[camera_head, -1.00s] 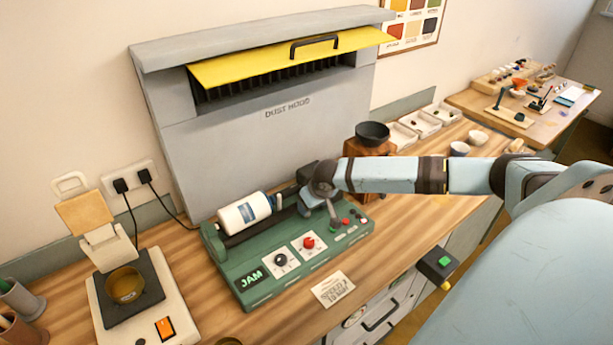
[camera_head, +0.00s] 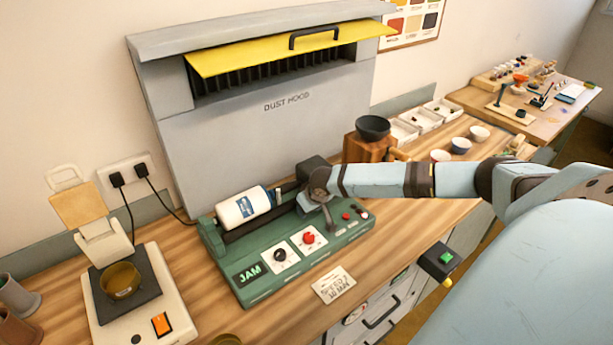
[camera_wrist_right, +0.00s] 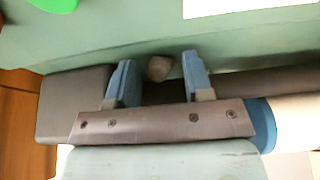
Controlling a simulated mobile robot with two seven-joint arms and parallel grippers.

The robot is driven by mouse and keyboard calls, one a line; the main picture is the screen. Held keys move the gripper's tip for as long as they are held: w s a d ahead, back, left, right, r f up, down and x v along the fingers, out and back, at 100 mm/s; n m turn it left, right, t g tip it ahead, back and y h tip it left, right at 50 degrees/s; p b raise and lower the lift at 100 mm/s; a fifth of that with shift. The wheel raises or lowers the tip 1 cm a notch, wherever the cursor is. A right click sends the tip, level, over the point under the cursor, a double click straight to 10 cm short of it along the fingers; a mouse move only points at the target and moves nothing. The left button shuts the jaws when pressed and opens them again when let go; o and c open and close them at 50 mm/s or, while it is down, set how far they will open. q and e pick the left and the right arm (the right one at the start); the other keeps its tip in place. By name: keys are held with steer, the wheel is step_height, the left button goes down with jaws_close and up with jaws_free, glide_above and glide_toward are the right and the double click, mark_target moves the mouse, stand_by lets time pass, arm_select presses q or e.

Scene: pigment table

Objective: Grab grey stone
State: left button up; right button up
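The grey stone (camera_wrist_right: 160,68) is a small brownish-grey lump in the right wrist view, against the green surface of the roller machine. My right gripper (camera_wrist_right: 160,78) is open, its two blue fingers spread on either side of the stone, with a visible gap to each. In the head view, my right gripper (camera_head: 325,222) is low over the right part of the green machine (camera_head: 262,274). I cannot make out the stone there. My left gripper is not in view.
A white jar (camera_head: 243,207) lies on the machine's rollers. The dust hood (camera_head: 270,130) stands close behind. A scale (camera_head: 150,310) with a brown bowl (camera_head: 121,281) stands at left. A dark bowl (camera_head: 372,128) and small cups stand at right. A card (camera_head: 334,285) lies in front.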

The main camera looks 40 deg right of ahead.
steer(key=c, duration=0.6)
steer(key=shift+c, duration=0.2)
